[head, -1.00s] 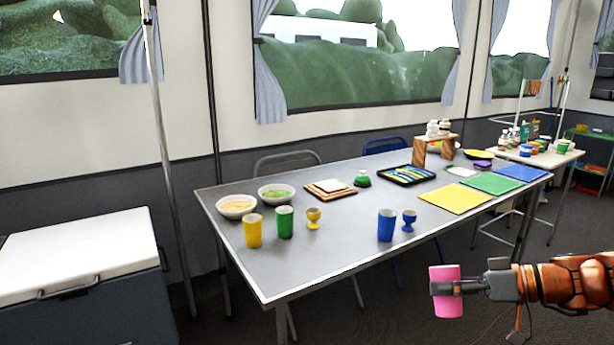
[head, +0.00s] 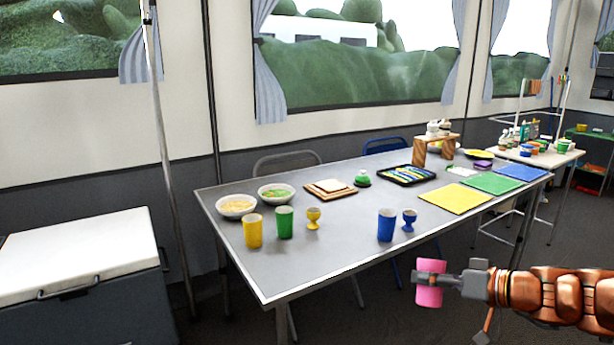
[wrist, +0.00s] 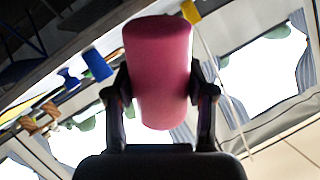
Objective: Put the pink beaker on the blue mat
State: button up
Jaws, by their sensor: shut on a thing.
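The pink beaker (head: 429,294) is held in my gripper (head: 447,282), in front of the table's near edge and apart from it, at the lower right of the head view. In the wrist view the beaker (wrist: 157,70) sits between the two fingers (wrist: 160,92), which are shut on its sides. The blue mat (head: 522,172) lies flat at the far right end of the table, with nothing on it. It is up and to the right of my gripper in the head view. I cannot make out the mat in the wrist view.
The grey table (head: 340,240) also bears a green mat (head: 492,184) and a yellow mat (head: 455,199). A blue beaker (head: 386,225), blue egg cup (head: 409,220), green beaker (head: 284,222) and yellow beaker (head: 253,231) stand on it. A black tray (head: 407,183) and wooden stand (head: 419,152) are behind.

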jog(key=shift+w+a+f+m+t+h, duration=0.1)
jog(key=shift+w+a+m+t+h, duration=0.25)
jog(key=shift+w+m+t+h, duration=0.15)
jog(key=shift+w+a+f+m+t+h, duration=0.1)
jog(key=shift+w+a+m+t+h, duration=0.3)
jog(key=shift+w+m+h, duration=0.15)
jog(key=w+a+f+m+t+h, duration=0.1)
jog(key=w+a+m+h, duration=0.4)
jog(key=w+m+h, duration=0.5)
jog(key=shift+w+a+f+t+h, duration=0.2)
jog(key=shift+f+t+h, duration=0.2)
jog(key=shift+f+h, duration=0.45)
